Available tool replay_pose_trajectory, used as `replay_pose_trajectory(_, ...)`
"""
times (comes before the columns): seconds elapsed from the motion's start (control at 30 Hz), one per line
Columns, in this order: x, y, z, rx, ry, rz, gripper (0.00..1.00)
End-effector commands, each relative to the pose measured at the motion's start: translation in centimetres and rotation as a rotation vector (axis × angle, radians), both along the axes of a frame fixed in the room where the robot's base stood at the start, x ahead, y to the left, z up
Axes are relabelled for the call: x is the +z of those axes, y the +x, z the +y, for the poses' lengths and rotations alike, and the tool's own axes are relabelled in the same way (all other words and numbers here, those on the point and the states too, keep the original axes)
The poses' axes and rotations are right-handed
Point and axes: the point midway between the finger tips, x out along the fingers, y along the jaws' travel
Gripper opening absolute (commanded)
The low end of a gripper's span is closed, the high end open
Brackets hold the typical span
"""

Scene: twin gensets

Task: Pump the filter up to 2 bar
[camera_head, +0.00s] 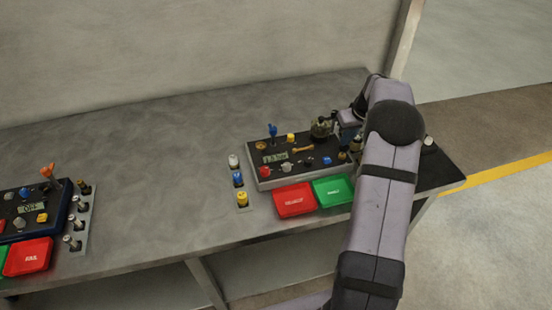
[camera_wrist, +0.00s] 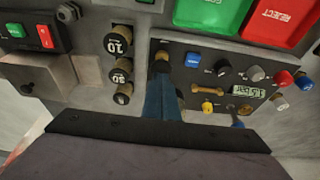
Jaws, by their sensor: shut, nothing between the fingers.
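The dark control panel (camera_head: 290,166) stands on the bench in the head view, and its face (camera_wrist: 225,112) fills the right middle of the wrist view. Its small display (camera_wrist: 249,91) is upside down in the wrist view and seems to read 1.5 bar. A brass bone-shaped handle (camera_wrist: 207,92) lies beside the display. My gripper (camera_wrist: 162,82) is shut, its blue fingers together at the panel's left edge in the wrist view. In the head view my gripper (camera_head: 347,136) is at the panel's right end, partly behind my arm. I cannot tell whether the fingertips touch anything.
Red (camera_head: 294,200) and green (camera_head: 333,190) trays lie in front of the panel. A second panel (camera_head: 32,210) is at the far left. The bench between the panels is mostly clear.

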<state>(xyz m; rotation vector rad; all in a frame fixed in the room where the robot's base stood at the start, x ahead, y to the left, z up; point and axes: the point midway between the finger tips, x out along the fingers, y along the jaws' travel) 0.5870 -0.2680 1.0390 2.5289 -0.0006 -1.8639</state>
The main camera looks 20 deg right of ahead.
Motion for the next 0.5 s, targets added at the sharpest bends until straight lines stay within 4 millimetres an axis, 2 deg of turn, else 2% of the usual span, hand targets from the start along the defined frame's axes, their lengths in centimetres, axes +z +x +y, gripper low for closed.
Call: replay_pose_trajectory(0.5,-1.9,-0.1,0.0,0.0,0.001,0.002,0.0)
